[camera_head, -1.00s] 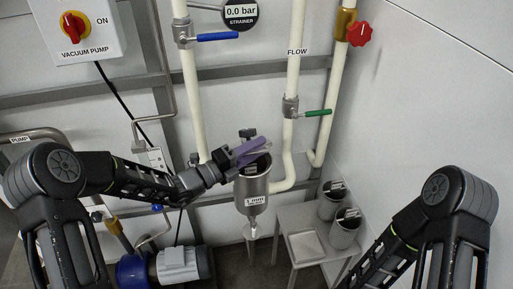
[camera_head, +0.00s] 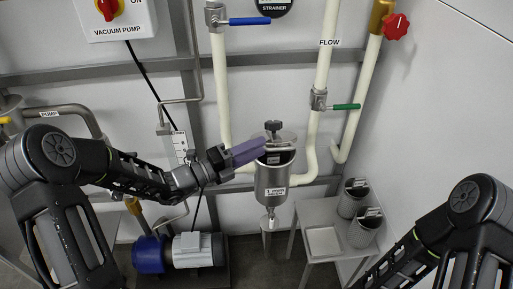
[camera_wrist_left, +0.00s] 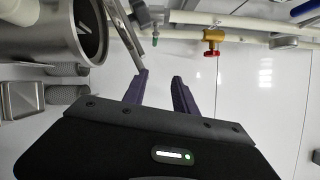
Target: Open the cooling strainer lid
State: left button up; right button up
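The cooling strainer (camera_head: 271,182) is a steel cup on the white pipework in the middle of the head view. Its lid (camera_head: 284,136), with a black knob (camera_head: 273,126), is swung up at the back, and the mouth is uncovered with a dark inside showing. My left gripper (camera_head: 263,149) is at the strainer's left rim, its purple fingers pointing right. In the left wrist view the fingers (camera_wrist_left: 162,85) are apart with nothing between them; the lid's edge (camera_wrist_left: 125,38) is close to one fingertip. Whether they touch is unclear. My right gripper is out of view.
A small steel table (camera_head: 310,212) stands at the right with two strainer baskets (camera_head: 353,197) and a tray (camera_head: 323,241). A green-handled valve (camera_head: 345,107) is above right, a blue-handled valve (camera_head: 249,21) above. A pump (camera_head: 197,250) is below left.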

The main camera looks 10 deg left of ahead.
pick_arm(q)
jog(key=p+v, duration=0.3)
jog(key=v, duration=0.5)
jog(key=shift+s+a+r, duration=0.2)
jog(key=shift+s+a, duration=0.1)
dwell(0.3)
jog(key=shift+p, duration=0.35)
dwell(0.4)
